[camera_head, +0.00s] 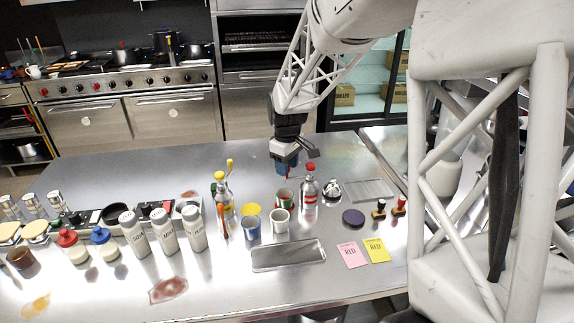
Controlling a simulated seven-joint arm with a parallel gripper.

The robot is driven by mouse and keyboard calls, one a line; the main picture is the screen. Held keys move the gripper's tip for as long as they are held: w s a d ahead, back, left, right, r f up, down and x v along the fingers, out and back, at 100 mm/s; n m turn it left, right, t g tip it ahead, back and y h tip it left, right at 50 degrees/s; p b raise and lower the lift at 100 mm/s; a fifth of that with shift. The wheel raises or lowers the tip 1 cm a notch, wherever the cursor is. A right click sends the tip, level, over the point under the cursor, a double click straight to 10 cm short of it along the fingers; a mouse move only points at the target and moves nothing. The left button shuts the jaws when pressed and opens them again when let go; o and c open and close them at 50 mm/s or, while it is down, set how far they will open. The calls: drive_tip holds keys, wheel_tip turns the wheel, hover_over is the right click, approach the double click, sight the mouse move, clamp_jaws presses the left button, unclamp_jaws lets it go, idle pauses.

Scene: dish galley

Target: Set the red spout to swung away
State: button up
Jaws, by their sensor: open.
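A clear bottle with a red band (309,193) stands on the steel counter, and its red top (309,168) is the likeliest red spout I see. Which way that spout points is too small to tell. My gripper (287,171) hangs just left of the red top, pointing down above a red-and-green can (285,197). It is open, and I see nothing held in it. The fingertips are small and dark, and whether they touch anything is unclear.
Left of my gripper stands a bottle with a yellow top (229,164). Cups (280,222) and a shallow steel tray (289,255) are in front. White shakers (164,232) stand left.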

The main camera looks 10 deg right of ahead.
clamp_jaws()
drive_tip(key=shift+w, duration=0.1)
idle(0.4)
drive_tip(key=w+d+m, duration=0.4)
drive_tip(key=w+m, duration=0.2)
drive_tip(key=m, duration=0.7)
drive_tip(key=shift+w, duration=0.2)
drive_tip(key=shift+d, duration=0.15)
idle(0.4)
